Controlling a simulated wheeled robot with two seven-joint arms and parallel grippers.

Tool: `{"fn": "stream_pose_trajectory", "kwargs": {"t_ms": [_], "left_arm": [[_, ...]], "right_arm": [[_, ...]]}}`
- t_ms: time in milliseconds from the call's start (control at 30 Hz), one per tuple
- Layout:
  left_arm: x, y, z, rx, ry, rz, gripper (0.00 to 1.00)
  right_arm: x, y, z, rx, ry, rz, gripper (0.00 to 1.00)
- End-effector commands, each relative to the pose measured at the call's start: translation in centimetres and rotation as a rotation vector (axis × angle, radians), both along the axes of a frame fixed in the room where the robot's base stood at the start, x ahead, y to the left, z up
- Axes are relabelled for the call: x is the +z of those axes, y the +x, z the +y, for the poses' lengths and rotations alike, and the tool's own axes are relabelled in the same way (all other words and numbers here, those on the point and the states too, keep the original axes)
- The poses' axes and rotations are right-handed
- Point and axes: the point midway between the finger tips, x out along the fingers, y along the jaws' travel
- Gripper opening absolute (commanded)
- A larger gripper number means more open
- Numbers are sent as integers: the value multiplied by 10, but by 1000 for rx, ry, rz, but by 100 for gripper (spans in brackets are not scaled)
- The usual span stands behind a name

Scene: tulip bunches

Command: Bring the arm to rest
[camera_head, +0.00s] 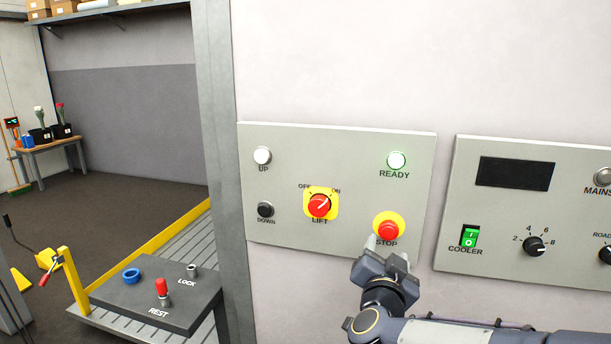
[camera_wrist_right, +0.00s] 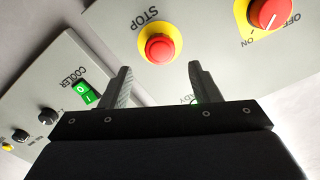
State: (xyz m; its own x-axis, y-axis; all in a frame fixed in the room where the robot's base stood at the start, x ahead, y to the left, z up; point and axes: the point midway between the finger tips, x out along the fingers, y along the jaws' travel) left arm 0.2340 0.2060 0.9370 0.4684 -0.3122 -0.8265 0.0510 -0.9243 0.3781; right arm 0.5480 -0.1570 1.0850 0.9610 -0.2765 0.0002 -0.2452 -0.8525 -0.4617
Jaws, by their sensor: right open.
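My right gripper (camera_head: 387,252) is open just below the red STOP button (camera_head: 388,230) on the lift panel (camera_head: 290,235). In the right wrist view its two fingers (camera_wrist_right: 160,72) stand apart, empty, with the STOP button (camera_wrist_right: 160,48) beyond the gap between them. I cannot tell whether a fingertip touches the panel. A grey box (camera_head: 130,298) at lower left carries a red-topped lever marked REST (camera_head: 162,288). My left gripper is not in view.
The cooler panel (camera_head: 500,250) is on the wall at right, with a green switch (camera_head: 469,236) and dials. A grey post (camera_head: 218,150) stands left of the lift panel. A ribbed platform with a yellow edge (camera_head: 150,245) lies behind the box.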

Motion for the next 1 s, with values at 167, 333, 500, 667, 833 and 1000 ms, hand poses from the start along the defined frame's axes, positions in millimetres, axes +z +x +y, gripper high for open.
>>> {"fn": "stream_pose_trajectory", "kwargs": {"t_ms": [167, 333, 500, 667, 833, 1000], "left_arm": [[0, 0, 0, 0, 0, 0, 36], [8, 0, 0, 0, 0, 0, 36], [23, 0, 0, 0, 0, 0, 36], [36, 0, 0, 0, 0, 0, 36], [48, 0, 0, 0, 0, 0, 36], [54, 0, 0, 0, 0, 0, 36]], "right_arm": [[1, 0, -1, 4, 2, 1, 56], [10, -8, -9, 119, 55, 37, 56], [17, -52, -17, 391, 128, 164, 56], [-4, -130, -20, 604, 132, 386, 56], [-47, -225, -31, 694, 100, 690, 56], [-82, -291, -44, 681, 88, 927, 56]]}}
